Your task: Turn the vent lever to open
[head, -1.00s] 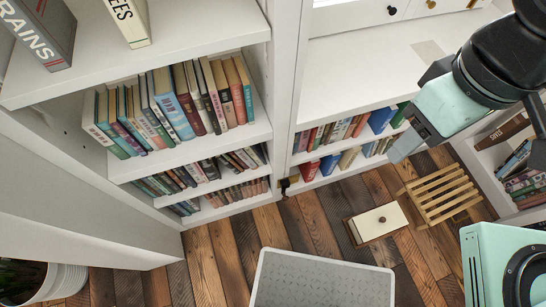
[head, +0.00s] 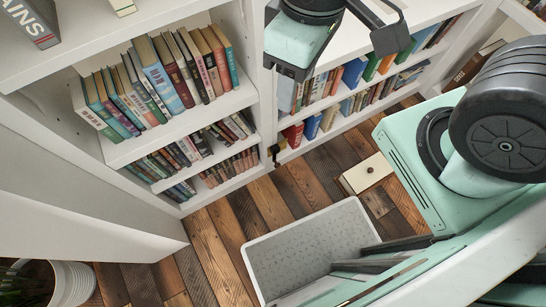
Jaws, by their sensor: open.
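A small dark fitting with a brass-coloured part (head: 274,153) sits low on the bookcase upright, just above the floor; it looks like the vent lever, but it is too small to tell which way it is turned. My gripper (head: 287,98) is at the top middle of the head view, in front of the upright and above the small fitting in the picture. It is open and seems to hold nothing. It appears apart from the fitting. Its fingers are seen from above and partly hidden by its mint-coloured hand.
Bookshelves (head: 200,125) stand left and right of the upright. A small cream-topped box (head: 368,173) lies to the right. A white ribbed pot (head: 72,284) is at lower left. Planks below the fitting are clear.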

